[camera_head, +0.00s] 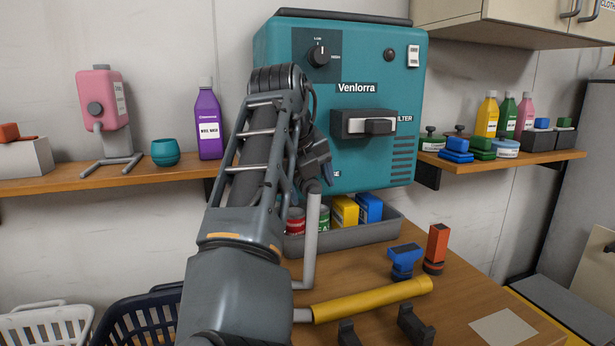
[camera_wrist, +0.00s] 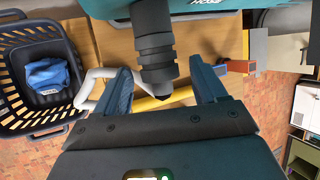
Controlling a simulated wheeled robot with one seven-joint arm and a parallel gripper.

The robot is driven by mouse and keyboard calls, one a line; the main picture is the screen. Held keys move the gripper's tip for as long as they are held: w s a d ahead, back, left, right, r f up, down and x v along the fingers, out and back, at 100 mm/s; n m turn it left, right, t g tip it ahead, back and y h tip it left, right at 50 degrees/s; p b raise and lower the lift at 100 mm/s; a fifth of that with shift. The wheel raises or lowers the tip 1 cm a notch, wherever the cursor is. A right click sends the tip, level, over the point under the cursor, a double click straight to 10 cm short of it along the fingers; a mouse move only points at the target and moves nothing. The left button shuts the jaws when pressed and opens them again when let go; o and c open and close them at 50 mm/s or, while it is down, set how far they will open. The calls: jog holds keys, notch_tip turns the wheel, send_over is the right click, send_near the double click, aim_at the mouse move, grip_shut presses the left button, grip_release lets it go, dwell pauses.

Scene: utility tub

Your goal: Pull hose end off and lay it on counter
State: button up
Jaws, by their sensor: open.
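The teal Venlorra machine (camera_head: 350,60) stands at the back of the wooden counter (camera_head: 465,295). In the wrist view a black stepped hose end (camera_wrist: 155,45) sticks out from the machine, near a HOSE label. My gripper (camera_wrist: 165,88) is open, with one finger on each side of the hose end's narrower tip. Gaps show on both sides, so I see no grip on it. In the head view my arm hides most of my gripper (camera_head: 318,165) and the hose port. A grey bent tube (camera_head: 311,240) shows below it, near a yellow handle (camera_head: 372,299) on the counter.
A grey bin (camera_head: 388,232) with cans and boxes sits under the machine. Blue (camera_head: 404,262) and orange (camera_head: 436,248) pieces and dark brackets (camera_head: 415,325) stand on the counter. Bare wood shows at right, near a pale sheet (camera_head: 503,328). Baskets (camera_head: 45,325) are lower left.

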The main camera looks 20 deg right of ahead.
jog(key=c, duration=1.2)
jog(key=shift+s, duration=0.1)
jog(key=shift+s+a, duration=0.1)
jog(key=shift+s, duration=2.15)
jog(key=shift+s, duration=0.3)
jog(key=shift+s, duration=0.1)
